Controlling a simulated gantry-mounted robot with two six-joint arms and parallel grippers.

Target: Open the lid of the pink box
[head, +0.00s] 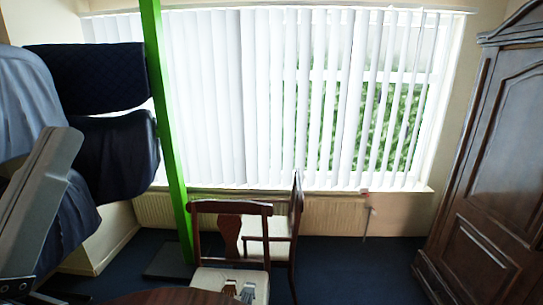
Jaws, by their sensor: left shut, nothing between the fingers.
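The pink box is not in view, and neither is its lid. What looks like my left gripper (239,290) shows only as small grey tips at the bottom edge, in front of a chair seat. Its fingers are shut and hold nothing. The rest of this gripper is cut off by the frame. My right gripper is not in view.
A brown table edge (160,298) shows at the bottom. Wooden chairs (230,208) stand behind it. A dark wardrobe (482,190) is at the right. A green post (172,130) and dark cloths (92,78) are at the left. A window with white blinds (225,95) is behind.

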